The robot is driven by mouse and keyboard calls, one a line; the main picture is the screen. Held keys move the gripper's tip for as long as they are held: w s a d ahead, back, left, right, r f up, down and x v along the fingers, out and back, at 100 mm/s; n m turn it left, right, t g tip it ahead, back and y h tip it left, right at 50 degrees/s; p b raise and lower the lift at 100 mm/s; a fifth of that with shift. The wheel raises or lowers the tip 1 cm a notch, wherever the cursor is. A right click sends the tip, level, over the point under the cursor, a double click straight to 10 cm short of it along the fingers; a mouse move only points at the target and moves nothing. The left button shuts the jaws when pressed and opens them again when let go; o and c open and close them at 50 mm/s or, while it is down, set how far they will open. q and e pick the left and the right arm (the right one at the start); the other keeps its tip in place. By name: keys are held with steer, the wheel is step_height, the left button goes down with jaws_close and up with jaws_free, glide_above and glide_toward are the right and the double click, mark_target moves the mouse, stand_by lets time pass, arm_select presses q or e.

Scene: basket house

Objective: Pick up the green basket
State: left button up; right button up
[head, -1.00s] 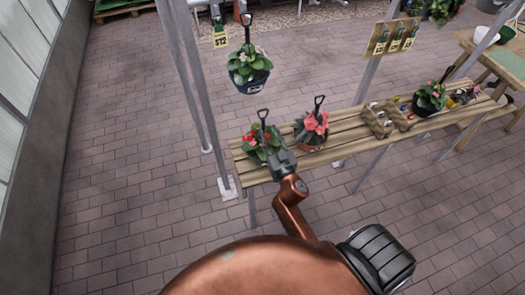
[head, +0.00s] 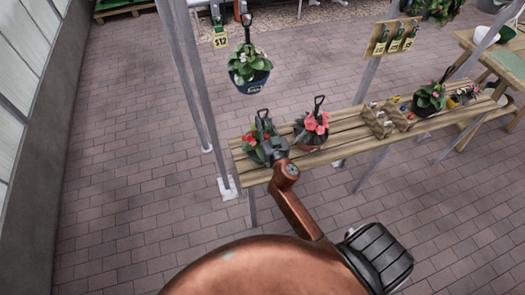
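A hanging basket with red flowers and green leaves (head: 250,150) stands at the left end of the wooden bench in the head view. Its pot is mostly hidden behind my gripper, so its colour is hard to tell. Its dark upright handle (head: 263,114) rises above the leaves. My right gripper (head: 264,131) is at this basket, overlapping the plant just below the handle's top. Whether its fingers are open or shut, or touch the handle, cannot be told. My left gripper is not in view.
A blue basket (head: 252,82) hangs behind. Metal posts (head: 186,75) stand left of the bench. The brick floor is clear.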

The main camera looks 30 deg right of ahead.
jaws_close()
stand_by(0.5)
steer(key=shift+r, duration=0.2)
